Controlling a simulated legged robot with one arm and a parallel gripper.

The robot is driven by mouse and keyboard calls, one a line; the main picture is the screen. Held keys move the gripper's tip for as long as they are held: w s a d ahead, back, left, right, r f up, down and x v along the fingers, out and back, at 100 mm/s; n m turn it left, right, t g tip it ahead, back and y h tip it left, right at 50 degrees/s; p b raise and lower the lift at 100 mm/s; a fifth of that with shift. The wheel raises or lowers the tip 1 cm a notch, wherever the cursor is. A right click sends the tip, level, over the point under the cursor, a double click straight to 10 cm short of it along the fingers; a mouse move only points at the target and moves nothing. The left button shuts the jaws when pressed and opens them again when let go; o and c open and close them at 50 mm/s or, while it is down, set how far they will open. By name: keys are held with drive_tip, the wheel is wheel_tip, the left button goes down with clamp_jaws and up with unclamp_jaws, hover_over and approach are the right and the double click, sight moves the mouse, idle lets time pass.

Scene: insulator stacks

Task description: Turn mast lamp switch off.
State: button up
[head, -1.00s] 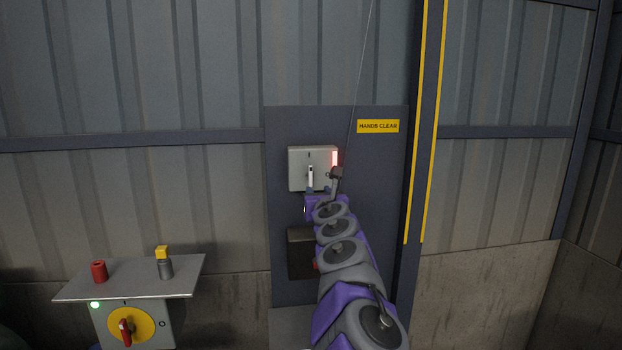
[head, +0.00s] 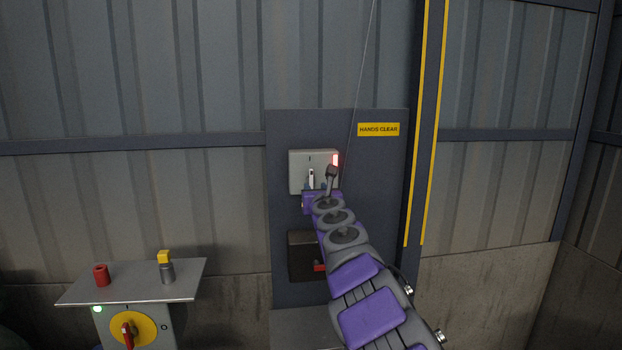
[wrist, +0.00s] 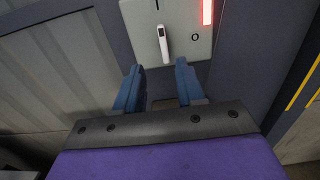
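A grey switch box (head: 297,160) with a white lever (head: 311,176) is on a dark wall panel. The lever also shows in the wrist view (wrist: 163,45), where it points up toward the "I" mark, with the "O" mark to its right. A red lit strip (head: 335,159) is at the box's upper right edge. My gripper (wrist: 158,66) is open, its two blue fingers apart just below the lever, one to each side. Nothing is held. In the head view my gripper (head: 316,187) is partly hidden by my wrist.
A dark box with a red handle (head: 319,267) is below, partly behind my arm. At lower left, a metal shelf (head: 130,288) holds a red cylinder (head: 101,275) and a yellow-topped grey piece (head: 166,270). Under it is a yellow rotary switch (head: 146,328) with a green light.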

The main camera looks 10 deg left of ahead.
sight(311, 179)
drive_tip(key=p+x, duration=0.5)
drive_tip(key=p, duration=0.1)
drive_tip(key=shift+w+r, duration=0.1)
drive_tip(key=shift+w, duration=0.1)
drive_tip(key=p+x, duration=0.1)
drive_tip(key=p, duration=0.1)
drive_tip(key=shift+w+p, duration=0.3)
drive_tip(key=shift+p, duration=0.05)
drive_tip(key=shift+w+a+p, duration=0.15)
drive_tip(key=shift+w+p, duration=0.35)
drive_tip(key=shift+p, duration=0.4)
drive_tip(key=shift+w+a+p, duration=0.15)
drive_tip(key=shift+w+p, duration=0.55)
drive_tip(key=shift+p, duration=0.45)
drive_tip(key=shift+f, duration=0.25)
clamp_jaws()
